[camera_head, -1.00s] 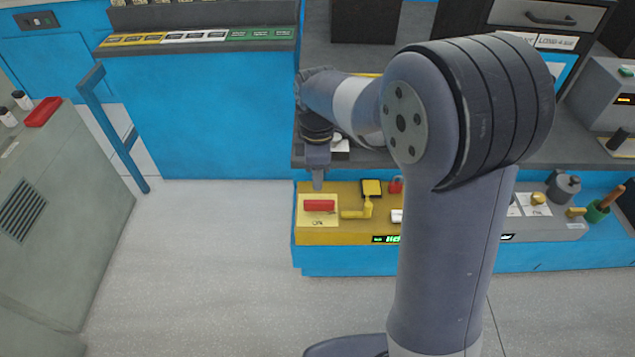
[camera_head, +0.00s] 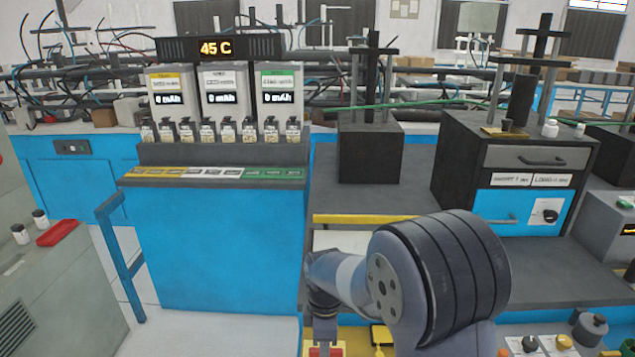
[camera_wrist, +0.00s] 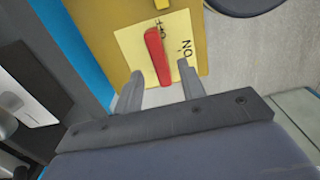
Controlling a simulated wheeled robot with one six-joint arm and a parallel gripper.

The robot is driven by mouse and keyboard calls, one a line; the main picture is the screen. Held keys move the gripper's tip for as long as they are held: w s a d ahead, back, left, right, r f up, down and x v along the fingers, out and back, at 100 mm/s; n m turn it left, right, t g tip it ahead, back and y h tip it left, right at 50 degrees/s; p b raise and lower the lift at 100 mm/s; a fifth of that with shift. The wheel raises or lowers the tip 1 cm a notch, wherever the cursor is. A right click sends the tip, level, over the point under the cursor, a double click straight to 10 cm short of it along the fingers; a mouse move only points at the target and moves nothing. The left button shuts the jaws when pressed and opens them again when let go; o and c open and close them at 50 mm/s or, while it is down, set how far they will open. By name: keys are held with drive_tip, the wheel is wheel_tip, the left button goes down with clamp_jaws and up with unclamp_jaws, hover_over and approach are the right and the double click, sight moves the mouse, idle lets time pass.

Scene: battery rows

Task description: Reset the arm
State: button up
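My gripper (camera_wrist: 160,72) is open, its two fingers apart in the wrist view. A red switch handle (camera_wrist: 157,55) on a pale yellow plate (camera_wrist: 185,30) marked "ON" shows in the gap between the fingers. I see no finger touching it, but cannot tell the depth. In the head view my arm reaches down to the front panel at the bottom edge, and the red handle (camera_head: 314,352) is partly hidden below my wrist. The fingers are not clear there.
A blue cabinet (camera_head: 225,245) with a battery rack and a "45 C" display (camera_head: 216,48) stands left. A dark press block (camera_head: 371,152) and a drawer unit (camera_head: 520,160) stand on the grey bench. A grey box (camera_head: 60,290) is at far left, with floor between.

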wheel_tip(320, 180, down, 3)
drive_tip(key=shift+m, duration=0.3)
drive_tip(key=shift+r, duration=0.1)
